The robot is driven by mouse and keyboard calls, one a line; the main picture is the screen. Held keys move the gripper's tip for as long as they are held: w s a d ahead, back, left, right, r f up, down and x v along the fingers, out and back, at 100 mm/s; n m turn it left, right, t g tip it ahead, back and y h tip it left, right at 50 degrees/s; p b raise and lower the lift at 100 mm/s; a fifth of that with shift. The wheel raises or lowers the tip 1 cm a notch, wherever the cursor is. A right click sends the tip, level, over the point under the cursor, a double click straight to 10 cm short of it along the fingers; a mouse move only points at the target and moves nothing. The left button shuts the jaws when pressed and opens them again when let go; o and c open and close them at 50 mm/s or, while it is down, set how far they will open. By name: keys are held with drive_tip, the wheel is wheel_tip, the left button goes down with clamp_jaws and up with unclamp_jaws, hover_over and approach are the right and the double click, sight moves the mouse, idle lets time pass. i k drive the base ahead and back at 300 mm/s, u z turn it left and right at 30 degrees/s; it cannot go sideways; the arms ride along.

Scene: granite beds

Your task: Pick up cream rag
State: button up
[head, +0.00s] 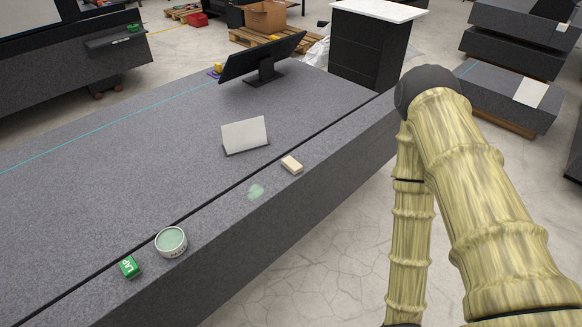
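A small cream, folded-looking piece (292,165) lies on the near strip of the granite bed (110,165), close to its front edge. It is the only cream item on this strip and looks like the cream rag, but it is too small to make out its cloth. Nothing covers it. My arm rises at the right of the head view, apart from the bed. My gripper is not in view.
A pale green smear (256,191), a round tin (171,242) and a green block (129,267) lie left of the cream piece. A white card (244,135) stands behind it, a dark monitor (262,60) farther back. A black groove runs along the bed.

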sight(292, 165)
drive_tip(key=k, duration=0.6)
drive_tip(key=u, duration=0.5)
drive_tip(key=i, duration=1.2)
drive_tip(key=z, duration=0.25)
